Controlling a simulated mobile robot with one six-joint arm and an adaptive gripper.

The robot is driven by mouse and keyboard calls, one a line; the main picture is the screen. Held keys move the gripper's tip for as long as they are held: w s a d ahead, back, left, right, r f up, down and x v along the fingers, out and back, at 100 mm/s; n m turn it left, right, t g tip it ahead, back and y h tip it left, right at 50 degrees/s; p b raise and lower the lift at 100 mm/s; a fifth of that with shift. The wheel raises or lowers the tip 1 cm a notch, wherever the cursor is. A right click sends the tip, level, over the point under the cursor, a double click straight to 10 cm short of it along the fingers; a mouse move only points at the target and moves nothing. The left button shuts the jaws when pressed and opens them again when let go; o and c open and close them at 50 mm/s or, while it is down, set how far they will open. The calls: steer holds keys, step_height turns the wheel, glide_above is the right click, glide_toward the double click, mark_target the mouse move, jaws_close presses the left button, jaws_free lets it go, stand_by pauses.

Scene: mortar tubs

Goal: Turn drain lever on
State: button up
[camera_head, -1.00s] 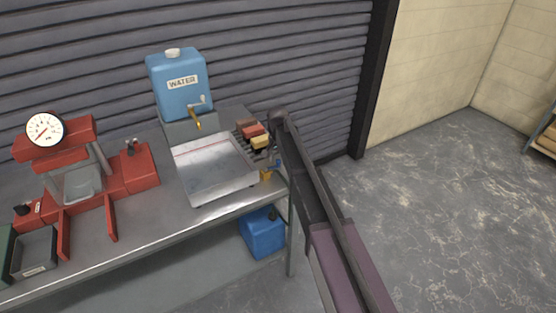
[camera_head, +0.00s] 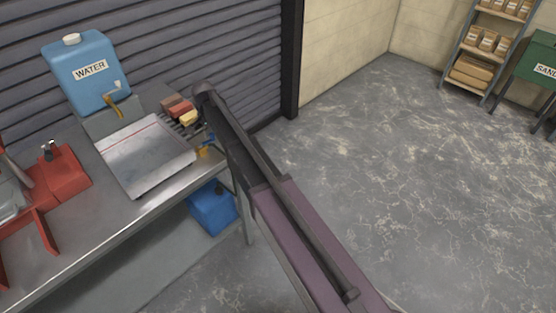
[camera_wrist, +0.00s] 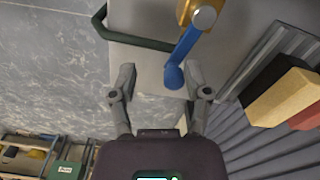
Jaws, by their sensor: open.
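The drain lever (camera_wrist: 182,58) is a blue bar with a rounded end, fixed to a brass valve (camera_wrist: 200,12) at the top of the wrist view. In the head view the lever (camera_head: 209,138) is a small blue piece above the brass valve (camera_head: 205,151) at the bench's right end. My gripper (camera_wrist: 159,68) is open in the wrist view. The lever's rounded end lies between the two fingers in the picture, closer to the right finger. I cannot tell whether they touch. In the head view my arm hides the gripper.
A metal tray (camera_head: 145,158) and a blue water tank (camera_head: 85,72) stand on the bench. Coloured blocks (camera_wrist: 283,97) lie on a ribbed rack close by the lever. A dark green bent bar (camera_wrist: 130,39) passes near the left finger.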

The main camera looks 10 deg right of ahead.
steer(key=shift+s+m, duration=0.5)
steer(key=shift+m, duration=0.5)
steer(key=shift+s+r, duration=0.1)
steer(key=shift+r, duration=0.05)
step_height(320, 180, up, 14)
steer(key=p, duration=1.4)
steer(key=s+d+f+n+b, duration=0.4)
steer(key=s+d, duration=0.6)
steer(key=s+d+f+n+b, duration=0.4)
steer(key=s+d+f+b, duration=0.1)
steer(key=s+d, duration=0.5)
steer(key=shift+s+f, duration=0.15)
steer(key=shift+f, duration=0.15)
steer(key=w+a+r+m+p, duration=0.2)
steer(key=w+a+r+p, duration=0.2)
steer(key=w+a, duration=0.6)
steer(key=w+a+r+m+p, duration=0.3)
steer(key=w+a+r+p, duration=0.1)
steer(key=w+a, duration=0.6)
steer(key=shift+w+r+p, duration=0.4)
steer(key=shift+w+r, duration=0.15)
steer(key=shift+w, duration=0.45)
